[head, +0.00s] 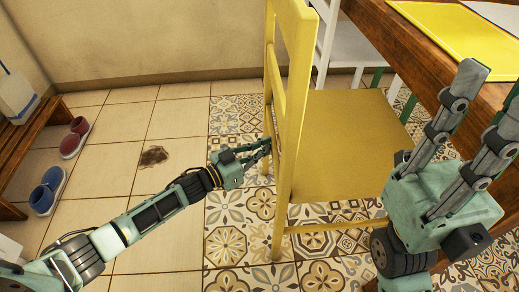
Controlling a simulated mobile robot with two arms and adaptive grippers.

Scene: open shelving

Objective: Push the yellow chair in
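The yellow chair (345,135) stands upright on the patterned tiles, its tall back on the left and its seat pointing right toward the wooden table (405,48). The front part of the seat is near the table edge, partly hidden by my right gripper. My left gripper (268,147) is at the outer side of the chair's back, at about seat height. Its fingertips are close to the back; I cannot tell if they touch, or how far the fingers are apart. My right gripper (492,92) is large in front at the right, fingers spread and pointing up, with nothing between them.
A yellow placemat (462,35) lies on the table. A white chair (350,48) stands behind the yellow one. A brown stain (153,156) marks the open floor.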

